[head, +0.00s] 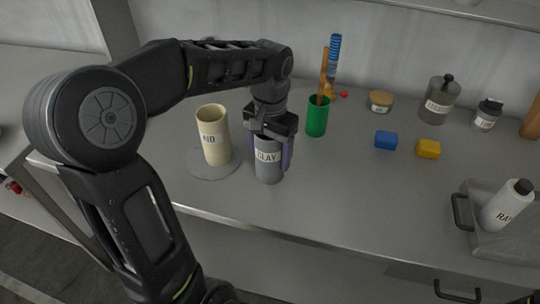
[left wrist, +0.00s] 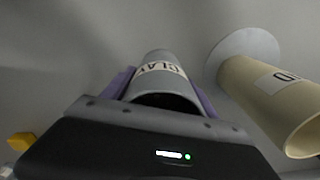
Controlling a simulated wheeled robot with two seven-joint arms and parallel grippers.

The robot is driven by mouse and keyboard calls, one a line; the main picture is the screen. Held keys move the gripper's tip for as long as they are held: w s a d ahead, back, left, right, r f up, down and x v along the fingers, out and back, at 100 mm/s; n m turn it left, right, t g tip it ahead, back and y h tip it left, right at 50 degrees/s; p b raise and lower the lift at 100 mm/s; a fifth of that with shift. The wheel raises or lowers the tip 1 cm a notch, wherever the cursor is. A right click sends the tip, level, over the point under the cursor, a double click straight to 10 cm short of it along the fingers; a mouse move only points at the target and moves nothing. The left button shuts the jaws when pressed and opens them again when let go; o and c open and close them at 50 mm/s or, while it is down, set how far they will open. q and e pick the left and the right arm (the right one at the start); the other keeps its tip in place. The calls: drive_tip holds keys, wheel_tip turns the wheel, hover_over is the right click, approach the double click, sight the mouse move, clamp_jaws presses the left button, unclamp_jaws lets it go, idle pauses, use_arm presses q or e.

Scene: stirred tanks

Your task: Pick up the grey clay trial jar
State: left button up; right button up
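The grey clay trial jar (head: 268,168), with a white CLAY label, stands upright near the front of the grey bench. I see no clear gap under it. My left gripper (head: 270,140) comes down over it from above, with a purple finger along its right side. In the left wrist view the jar (left wrist: 165,76) sits between both purple fingers (left wrist: 163,92), which lie against its sides. The gripper looks shut on it. Its far finger is mostly hidden in the head view. My right gripper is not in view.
Left of the jar, a cream cylinder (head: 213,138) labelled AID stands on a round grey plate (head: 214,174), close to my gripper. A green cup (head: 317,118) with sticks stands behind right. Blue (head: 386,141) and yellow (head: 428,149) blocks lie further right. The bench between is clear.

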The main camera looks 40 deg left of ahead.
use_arm(q)
drive_tip(key=c, duration=1)
drive_tip(key=shift+c, duration=0.2)
drive_tip(key=shift+r, duration=0.1)
wheel_tip(320, 180, up, 10)
drive_tip(key=p, duration=0.1)
drive_tip(key=shift+p, duration=0.35)
